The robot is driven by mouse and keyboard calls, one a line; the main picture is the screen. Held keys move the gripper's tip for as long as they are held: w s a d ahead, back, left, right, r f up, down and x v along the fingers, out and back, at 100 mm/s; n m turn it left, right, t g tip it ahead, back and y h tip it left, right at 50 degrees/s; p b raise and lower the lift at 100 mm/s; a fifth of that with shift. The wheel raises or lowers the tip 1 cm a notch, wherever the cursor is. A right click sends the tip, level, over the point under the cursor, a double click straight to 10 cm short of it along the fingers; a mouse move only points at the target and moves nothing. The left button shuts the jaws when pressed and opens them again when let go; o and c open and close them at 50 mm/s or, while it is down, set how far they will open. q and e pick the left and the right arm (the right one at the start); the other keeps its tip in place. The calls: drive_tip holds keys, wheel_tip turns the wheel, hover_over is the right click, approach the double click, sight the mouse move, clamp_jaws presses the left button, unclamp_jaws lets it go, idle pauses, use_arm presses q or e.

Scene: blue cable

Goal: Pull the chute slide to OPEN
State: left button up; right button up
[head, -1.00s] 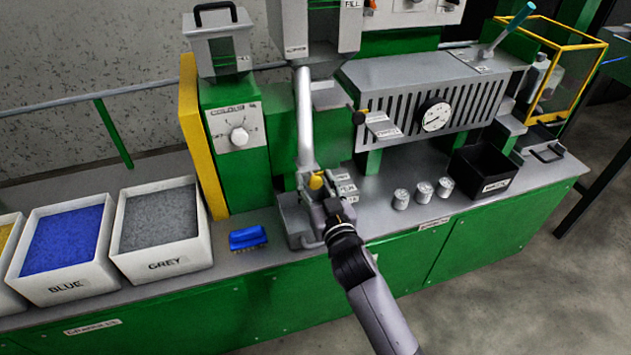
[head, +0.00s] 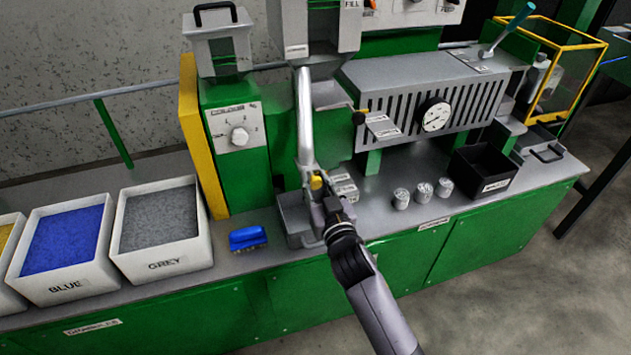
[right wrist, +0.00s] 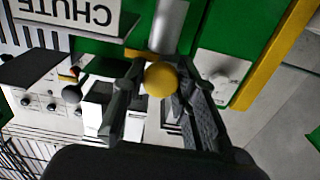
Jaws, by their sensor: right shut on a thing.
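The chute slide's yellow knob (head: 317,182) sits at the lower end of the silver chute tube (head: 304,115). My right gripper (head: 322,190) is at the knob in the head view. In the right wrist view the yellow knob (right wrist: 161,79) lies between the two fingers (right wrist: 155,85), which are shut on it. A sign reading CHUTE (right wrist: 75,14) appears upside down there. The slide itself is mostly hidden behind my gripper. My left gripper is in neither view.
A grey tray (head: 292,212) stands under the chute. A blue brush (head: 247,237) lies to its left, beside the GREY bin (head: 160,228). Several metal cups (head: 423,193) and a black box (head: 484,172) stand to the right. A gauge (head: 435,116) is on the slotted barrel cover.

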clamp_jaws()
drive_tip(key=p+v, duration=0.2)
drive_tip(key=v, duration=0.2)
drive_tip(key=shift+s, duration=0.2)
drive_tip(key=shift+f, duration=0.15)
drive_tip(key=o, duration=0.7)
unclamp_jaws()
drive_tip(key=shift+o, duration=1.3)
drive_tip(key=shift+s+d, duration=0.1)
drive_tip(key=shift+o, duration=0.7)
drive_tip(key=v, duration=1.2)
drive_tip(key=shift+r, duration=0.2)
